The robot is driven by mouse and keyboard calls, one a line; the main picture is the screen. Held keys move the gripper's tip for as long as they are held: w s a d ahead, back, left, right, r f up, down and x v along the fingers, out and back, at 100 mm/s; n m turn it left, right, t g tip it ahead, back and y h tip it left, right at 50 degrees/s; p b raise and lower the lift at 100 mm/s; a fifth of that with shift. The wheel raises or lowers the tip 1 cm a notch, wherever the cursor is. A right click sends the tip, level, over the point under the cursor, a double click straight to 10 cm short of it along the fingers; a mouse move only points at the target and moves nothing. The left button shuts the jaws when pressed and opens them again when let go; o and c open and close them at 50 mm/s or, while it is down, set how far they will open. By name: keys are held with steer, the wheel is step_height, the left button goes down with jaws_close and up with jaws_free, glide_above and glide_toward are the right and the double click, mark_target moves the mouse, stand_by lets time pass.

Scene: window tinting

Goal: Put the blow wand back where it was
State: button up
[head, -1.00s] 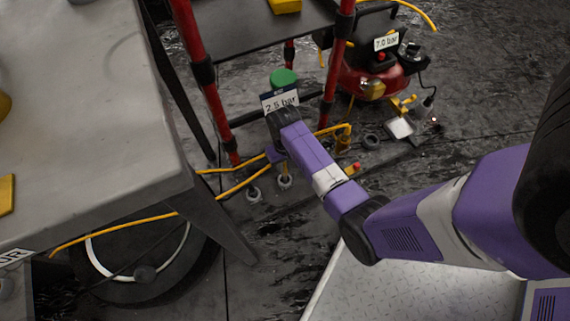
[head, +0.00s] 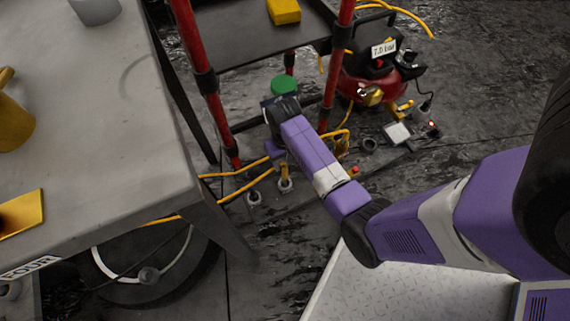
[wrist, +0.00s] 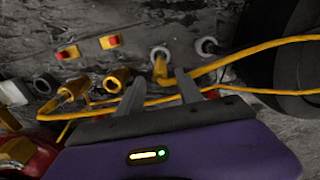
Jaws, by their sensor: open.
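A yellow piece (wrist: 160,70) that may be the blow wand stands in a grey ring holder on the floor, ahead of the gap between my fingertips in the wrist view. It also shows in the head view (head: 285,172), low beside my wrist. I cannot tell its full shape. My gripper (wrist: 160,88) is open, with nothing seen held between the fingers. In the head view my arm reaches down between the red-legged stand and the bench, and its fingers are mostly hidden.
An empty-looking ring holder (head: 253,197) sits beside it. Yellow hoses (wrist: 240,62) cross near my fingers. A red compressor (head: 372,88) stands behind. The red stand legs (head: 205,85) and grey bench (head: 120,150) are close; a hose reel lies under the bench.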

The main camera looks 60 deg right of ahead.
step_height(320, 180, up, 6)
steer(key=shift+p, duration=0.95)
steer(key=s+a+n+t+h, duration=0.35)
steer(key=s+a+t, duration=0.2)
steer(key=s, duration=0.35)
steer(key=s+a+r+n+t+y, duration=0.1)
steer(key=s+a+r+t, duration=0.2)
steer(key=r, duration=0.6)
steer(key=s+a+r+n+t+y, duration=0.1)
steer(key=s+a+r+t, duration=0.2)
steer(key=a+r, duration=0.3)
steer(key=s+a+r+n+t+y, duration=0.1)
steer(key=s+a+r+t, duration=0.2)
steer(key=r, duration=1)
steer(key=shift+s+a+r+t, duration=0.25)
steer(key=shift+s+a+t, duration=0.1)
steer(key=shift+a, duration=0.3)
steer(key=shift+r, duration=0.1)
step_height(320, 180, up, 23)
steer(key=p, duration=2.3)
steer(key=shift+r+p, duration=0.2)
steer(key=shift+p, duration=0.1)
